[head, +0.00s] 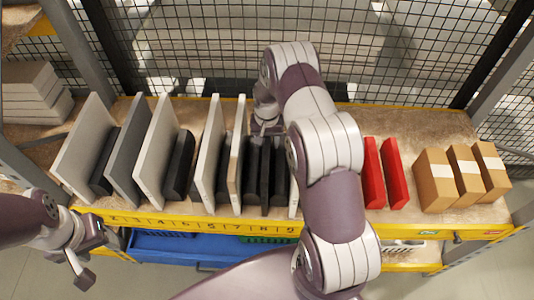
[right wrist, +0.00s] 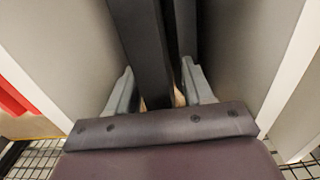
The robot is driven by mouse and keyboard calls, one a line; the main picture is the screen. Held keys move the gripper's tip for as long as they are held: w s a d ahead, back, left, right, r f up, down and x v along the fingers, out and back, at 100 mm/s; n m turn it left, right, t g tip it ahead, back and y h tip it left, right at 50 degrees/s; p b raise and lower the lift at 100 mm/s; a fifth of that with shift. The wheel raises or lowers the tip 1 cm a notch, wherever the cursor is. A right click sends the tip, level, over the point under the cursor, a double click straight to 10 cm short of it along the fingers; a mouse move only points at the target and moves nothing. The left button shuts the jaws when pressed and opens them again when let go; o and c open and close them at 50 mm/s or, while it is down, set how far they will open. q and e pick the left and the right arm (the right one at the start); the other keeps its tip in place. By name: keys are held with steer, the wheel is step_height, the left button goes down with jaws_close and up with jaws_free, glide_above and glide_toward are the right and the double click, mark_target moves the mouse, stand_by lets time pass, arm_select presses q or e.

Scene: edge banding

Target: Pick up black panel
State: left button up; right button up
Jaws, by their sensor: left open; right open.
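Several black panels stand upright on the shelf among light grey panels. A tight group of black panels (head: 265,175) is in the middle, partly hidden by my right arm. My right gripper (head: 265,118) is over the shelf at the back end of this group in the head view. In the right wrist view its two fingers (right wrist: 157,72) are apart, with a black panel (right wrist: 143,45) between them. Contact with the panel cannot be told. A second dark panel (right wrist: 187,30) is close beside it. My left gripper (head: 88,260) is open and empty in front of the shelf at the lower left.
Light grey panels (head: 85,150) stand at the left. Red pieces (head: 395,172) and cardboard boxes (head: 436,180) stand at the right. A yellow numbered edge (head: 185,223) runs along the front, with a blue bin (head: 180,250) below. Wire mesh (head: 420,55) closes the back.

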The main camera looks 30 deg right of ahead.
jaws_close()
steer(key=shift+w+r, duration=0.1)
steer(key=shift+r, duration=0.05)
stand_by(1.1)
